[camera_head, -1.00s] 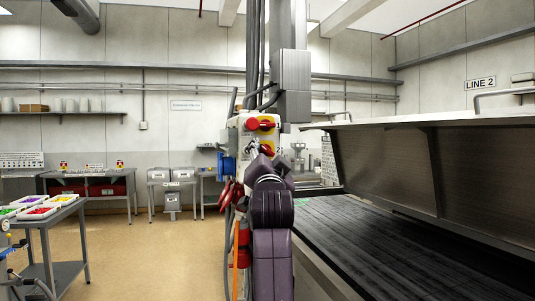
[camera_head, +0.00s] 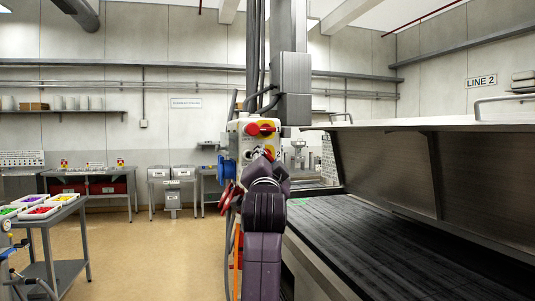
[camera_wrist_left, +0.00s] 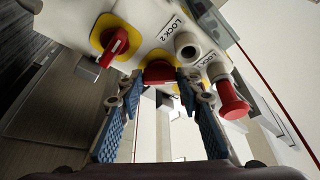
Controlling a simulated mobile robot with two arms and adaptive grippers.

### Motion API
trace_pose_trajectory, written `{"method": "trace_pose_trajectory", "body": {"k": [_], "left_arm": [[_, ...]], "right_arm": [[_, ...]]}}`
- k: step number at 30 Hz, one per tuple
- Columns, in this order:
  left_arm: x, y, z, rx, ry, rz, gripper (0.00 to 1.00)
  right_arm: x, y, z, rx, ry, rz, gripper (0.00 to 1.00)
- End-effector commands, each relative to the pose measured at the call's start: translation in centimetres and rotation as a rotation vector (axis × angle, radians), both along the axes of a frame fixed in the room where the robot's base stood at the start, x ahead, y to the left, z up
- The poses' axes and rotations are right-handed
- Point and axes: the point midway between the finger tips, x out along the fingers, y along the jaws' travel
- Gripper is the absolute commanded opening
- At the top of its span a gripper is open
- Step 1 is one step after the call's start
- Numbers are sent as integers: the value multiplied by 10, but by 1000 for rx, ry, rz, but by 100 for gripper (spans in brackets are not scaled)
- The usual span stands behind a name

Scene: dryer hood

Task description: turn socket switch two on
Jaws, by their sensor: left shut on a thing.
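A white control box (camera_head: 243,140) hangs on the post ahead. In the left wrist view it carries two red rotary switches on yellow plates. One switch (camera_wrist_left: 115,46) is at the upper left with its handle tilted. The other switch (camera_wrist_left: 160,72) is in the middle, between the fingertips of my left gripper (camera_wrist_left: 160,82). The blue-padded fingers are shut on this middle switch. The labels read LOCK 2 and LOCK 1. In the head view my left gripper (camera_head: 266,158) is at the lower right of the box's face, and my wrist hides part of it. My right gripper is out of view.
A red-capped part (camera_wrist_left: 232,100) juts out to the right of the fingers. A blue socket (camera_head: 226,168) is on the box's left side. A wide dark conveyor (camera_head: 400,240) under a metal hood (camera_head: 385,175) lies on the right.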

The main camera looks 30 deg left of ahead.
Motion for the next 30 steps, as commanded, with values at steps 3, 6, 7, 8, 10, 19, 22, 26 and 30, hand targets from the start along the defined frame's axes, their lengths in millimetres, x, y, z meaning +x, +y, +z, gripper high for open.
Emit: {"method": "trace_pose_trajectory", "body": {"k": [3, 6, 7, 8, 10, 19, 22, 26, 30], "left_arm": [[-1, 2, 8, 67, 77, 4, 9], [-1, 2, 9, 127, 150, 3, 9], [-1, 2, 9, 146, 171, 3, 9], [-1, 2, 10, 164, 193, 2, 9], [-1, 2, 10, 207, 243, 3, 9], [-2, 2, 11, 364, 429, 0, 9], [-2, 2, 10, 403, 475, 0, 9], [-2, 1, 10, 443, 521, 0, 9], [-2, 1, 8, 471, 555, -1, 9]], "right_arm": [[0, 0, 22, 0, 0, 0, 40], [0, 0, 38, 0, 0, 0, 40], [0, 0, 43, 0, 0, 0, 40], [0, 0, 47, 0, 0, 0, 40], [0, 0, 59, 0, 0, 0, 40], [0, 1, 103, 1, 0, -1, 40], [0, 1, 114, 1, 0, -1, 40], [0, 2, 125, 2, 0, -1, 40], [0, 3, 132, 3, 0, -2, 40]]}}
